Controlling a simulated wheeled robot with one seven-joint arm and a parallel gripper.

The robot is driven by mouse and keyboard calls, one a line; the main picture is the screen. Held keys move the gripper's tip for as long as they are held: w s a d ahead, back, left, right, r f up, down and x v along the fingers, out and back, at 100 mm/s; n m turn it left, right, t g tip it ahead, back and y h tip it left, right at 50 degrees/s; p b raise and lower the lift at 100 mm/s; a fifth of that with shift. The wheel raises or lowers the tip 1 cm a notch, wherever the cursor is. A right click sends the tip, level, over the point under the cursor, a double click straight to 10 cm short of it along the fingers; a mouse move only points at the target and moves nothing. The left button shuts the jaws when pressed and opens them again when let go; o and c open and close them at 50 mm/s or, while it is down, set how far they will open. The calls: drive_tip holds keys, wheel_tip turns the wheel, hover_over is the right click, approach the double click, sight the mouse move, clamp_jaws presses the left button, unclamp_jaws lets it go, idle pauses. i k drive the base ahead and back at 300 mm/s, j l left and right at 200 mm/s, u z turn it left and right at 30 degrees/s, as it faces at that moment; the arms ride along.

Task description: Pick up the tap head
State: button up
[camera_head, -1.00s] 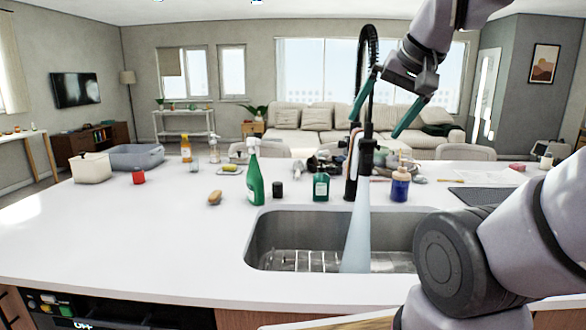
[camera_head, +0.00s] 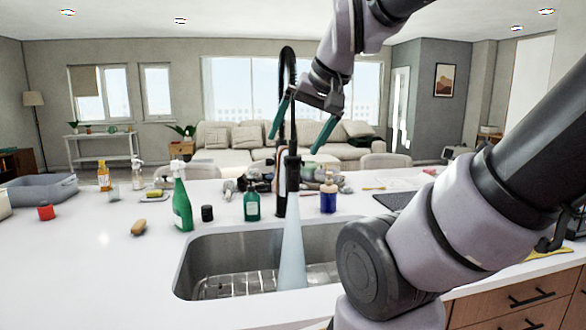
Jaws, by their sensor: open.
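The black tap (camera_head: 281,182) stands behind the sink with a tall spring hose arching over the top. Its tap head (camera_head: 293,167) hangs down over the basin, and a pale bluish stream (camera_head: 291,250) runs from it into the sink (camera_head: 195,260). My gripper (camera_head: 296,143) is open, its two teal fingers pointing down and spread apart. In this view the fingers appear on either side of the tap's upper part, above the tap head's lower end. I cannot tell the depth between them, and nothing is clearly held.
A green spray bottle (camera_head: 181,205), a dark cup (camera_head: 207,213), a green soap bottle (camera_head: 252,206) and a blue pump bottle (camera_head: 328,197) stand around the tap. Small clutter lies behind it. The left counter (camera_head: 85,265) is mostly clear.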

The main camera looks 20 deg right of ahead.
sight(293, 159)
drive_tip(key=j+u, duration=0.1)
drive_tip(key=j, duration=1.15)
drive_tip(key=i, duration=0.1)
